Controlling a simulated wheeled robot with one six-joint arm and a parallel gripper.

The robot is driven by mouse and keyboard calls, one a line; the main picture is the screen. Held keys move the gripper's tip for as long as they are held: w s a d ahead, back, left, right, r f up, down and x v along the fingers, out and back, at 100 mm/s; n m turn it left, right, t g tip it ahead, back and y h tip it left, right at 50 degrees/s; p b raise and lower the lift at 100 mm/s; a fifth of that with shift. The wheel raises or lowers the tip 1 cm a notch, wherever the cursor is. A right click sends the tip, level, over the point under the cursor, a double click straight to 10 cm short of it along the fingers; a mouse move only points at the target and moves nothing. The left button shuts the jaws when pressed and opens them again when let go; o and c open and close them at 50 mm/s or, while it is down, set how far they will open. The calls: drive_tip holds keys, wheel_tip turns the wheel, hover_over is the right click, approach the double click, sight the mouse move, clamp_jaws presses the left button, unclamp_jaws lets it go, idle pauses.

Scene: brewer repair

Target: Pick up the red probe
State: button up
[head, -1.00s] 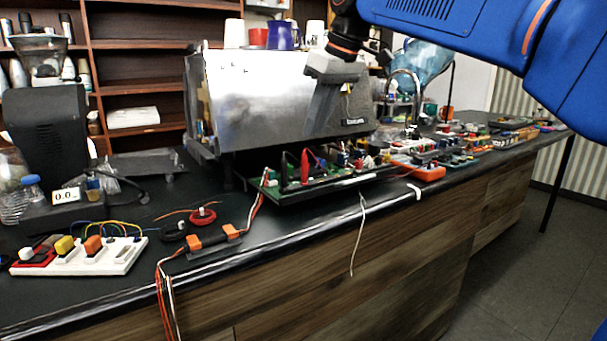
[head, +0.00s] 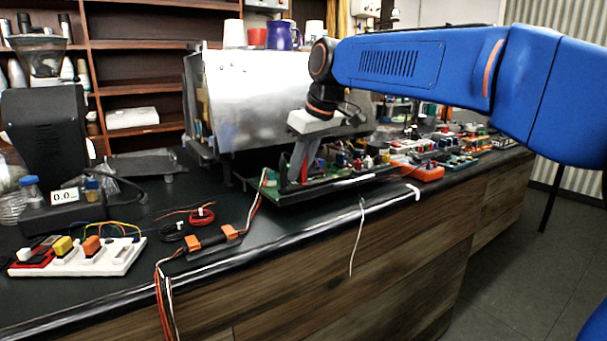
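My gripper (head: 302,172) points down over the green circuit board (head: 345,184) in front of the silver machine. Its grey fingers are at the place where the red probe (head: 304,173) stands upright on the board. Only a thin sliver of red shows by the fingers; the rest of the probe is hidden behind them. I cannot tell whether the fingers are around the probe, touching it, or closed on it. A dark upright probe beside it is also mostly covered by the gripper.
The silver espresso machine (head: 255,95) stands close behind the gripper, with cups on top. An orange multimeter (head: 418,172) lies right of the board. The counter's front edge is close to the board.

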drive_tip(key=shift+a+f, duration=0.1)
drive_tip(key=shift+f, duration=0.2)
drive_tip(key=shift+c, duration=0.4)
clamp_jaws()
drive_tip(key=shift+w+r, duration=0.1)
drive_tip(key=shift+r, duration=0.05)
